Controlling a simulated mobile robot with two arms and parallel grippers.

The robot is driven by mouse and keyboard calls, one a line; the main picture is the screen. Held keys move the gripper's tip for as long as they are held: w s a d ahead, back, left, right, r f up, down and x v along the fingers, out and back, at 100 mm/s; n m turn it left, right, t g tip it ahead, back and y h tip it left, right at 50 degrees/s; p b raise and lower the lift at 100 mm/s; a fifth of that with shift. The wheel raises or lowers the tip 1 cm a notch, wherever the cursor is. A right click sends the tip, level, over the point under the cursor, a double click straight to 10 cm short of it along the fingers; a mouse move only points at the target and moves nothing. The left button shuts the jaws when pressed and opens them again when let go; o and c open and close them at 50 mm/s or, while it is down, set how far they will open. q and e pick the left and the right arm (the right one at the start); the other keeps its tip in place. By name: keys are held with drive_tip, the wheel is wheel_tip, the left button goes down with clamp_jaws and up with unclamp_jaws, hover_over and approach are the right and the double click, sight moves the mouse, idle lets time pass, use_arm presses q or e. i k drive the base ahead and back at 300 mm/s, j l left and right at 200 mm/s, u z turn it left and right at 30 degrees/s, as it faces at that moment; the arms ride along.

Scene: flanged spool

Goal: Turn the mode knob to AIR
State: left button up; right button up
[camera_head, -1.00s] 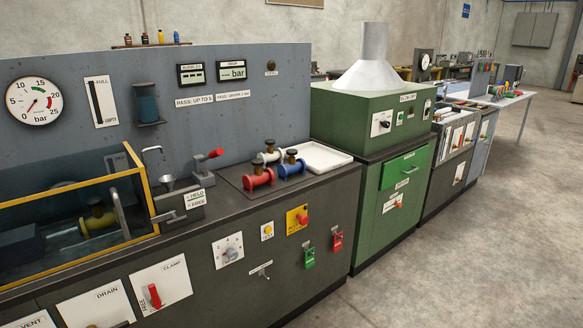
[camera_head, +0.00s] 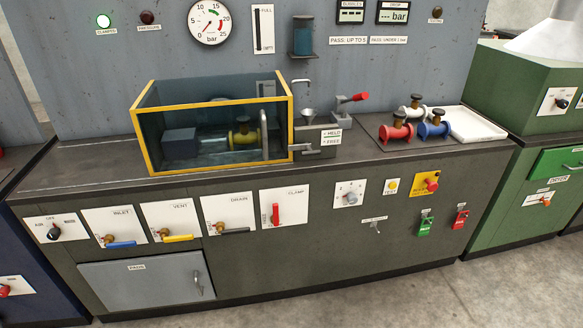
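A black rotary knob (camera_head: 54,233) sits on a white plate (camera_head: 68,221) at the left end of the bench front. OFF is printed above it, with small labels to its left and right that I cannot read surely; its pointer direction is unclear. A grey dial knob (camera_head: 349,198) sits on another white plate farther right, its markings too small to read. I cannot tell for certain which is the mode knob. Neither of my grippers is in view.
INLET valve (camera_head: 120,244), VENT valve (camera_head: 177,237), DRAIN valve (camera_head: 232,230) and red CLAMP lever (camera_head: 276,214) protrude from the front. A yellow-framed tank (camera_head: 147,157) stands on the bench. Spools (camera_head: 396,133) stand right. Floor shows at lower right.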

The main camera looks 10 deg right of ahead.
sight(53, 234)
drive_tip(key=u, duration=1.25)
drive_tip(key=i+j+z, duration=0.15)
drive_tip(key=i+j, duration=0.3)
